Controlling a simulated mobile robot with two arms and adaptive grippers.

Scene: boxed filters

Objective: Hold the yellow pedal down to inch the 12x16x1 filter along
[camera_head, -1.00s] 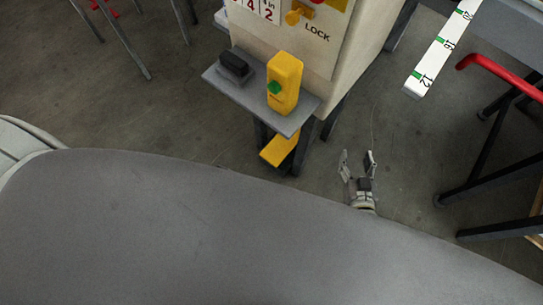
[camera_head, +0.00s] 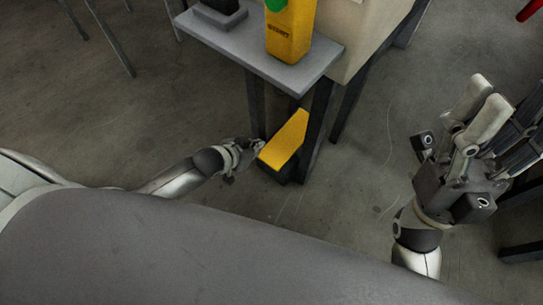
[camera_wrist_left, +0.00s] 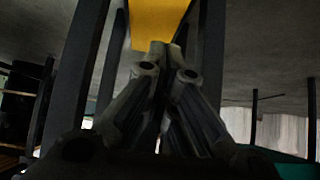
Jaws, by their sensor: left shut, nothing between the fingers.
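The yellow pedal (camera_head: 285,140) is low under the machine's grey shelf, between dark legs, in the head view. My left gripper (camera_head: 259,147) is shut and empty, its fingertips at the pedal's near left edge. In the left wrist view the shut fingertips (camera_wrist_left: 166,50) point at the yellow pedal (camera_wrist_left: 158,20) and overlap its lower edge; I cannot tell whether they touch it. My right gripper (camera_head: 487,105) is raised at the right, away from the machine, with its fingers pointing up; its opening is unclear. No filter shows in these views.
The grey shelf (camera_head: 262,55) overhangs the pedal and carries a yellow START box (camera_head: 291,30) with a green button and a black block (camera_head: 220,12). Dark machine legs (camera_head: 318,125) flank the pedal. Bare floor (camera_head: 130,120) lies to the left.

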